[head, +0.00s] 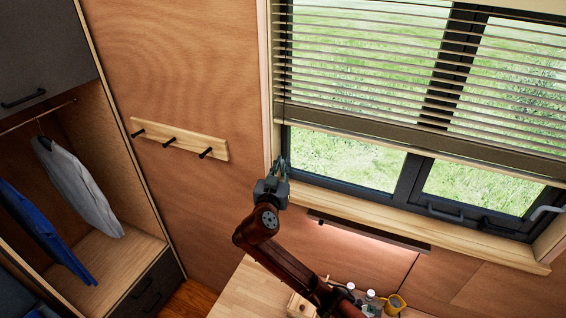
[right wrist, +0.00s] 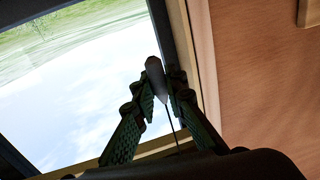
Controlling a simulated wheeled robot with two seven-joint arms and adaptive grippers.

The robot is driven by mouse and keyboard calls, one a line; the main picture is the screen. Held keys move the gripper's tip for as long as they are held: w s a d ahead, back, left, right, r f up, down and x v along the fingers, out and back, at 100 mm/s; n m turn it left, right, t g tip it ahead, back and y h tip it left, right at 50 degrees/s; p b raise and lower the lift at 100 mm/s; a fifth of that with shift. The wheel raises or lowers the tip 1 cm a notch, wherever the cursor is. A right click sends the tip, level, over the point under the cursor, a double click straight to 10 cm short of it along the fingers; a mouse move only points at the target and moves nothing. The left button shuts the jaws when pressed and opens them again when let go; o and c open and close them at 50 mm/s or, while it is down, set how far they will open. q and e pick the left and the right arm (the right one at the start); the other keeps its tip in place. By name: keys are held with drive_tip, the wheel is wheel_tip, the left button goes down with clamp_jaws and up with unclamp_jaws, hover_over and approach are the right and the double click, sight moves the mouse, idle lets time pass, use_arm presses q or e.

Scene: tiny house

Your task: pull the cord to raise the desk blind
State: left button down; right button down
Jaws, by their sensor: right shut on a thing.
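The desk blind (head: 370,66) hangs over the upper part of the window, with its slats spread and its dark bottom rail (head: 420,136) tilted in the picture. Glass shows below the rail. My right gripper (head: 281,165) is at the window's left side, just below the blind's left end. In the right wrist view its fingers (right wrist: 163,85) are shut on the grey cord pull (right wrist: 154,68), and a thin dark cord (right wrist: 172,122) runs from there toward the palm. In the head view the pull is too small to make out. My left gripper is not in view.
A wooden sill (head: 370,212) and a dark bar (head: 370,231) run below the window. A peg rail (head: 180,138) and an open wardrobe (head: 120,243) with hanging clothes are at left.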

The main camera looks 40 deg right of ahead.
wheel_tip(320, 180, down, 10)
drive_tip(key=b, duration=0.7)
drive_tip(key=c, duration=1.9)
unclamp_jaws()
drive_tip(key=shift+c, duration=0.2)
drive_tip(key=v, duration=1.2)
drive_tip(key=shift+w+r, duration=0.1)
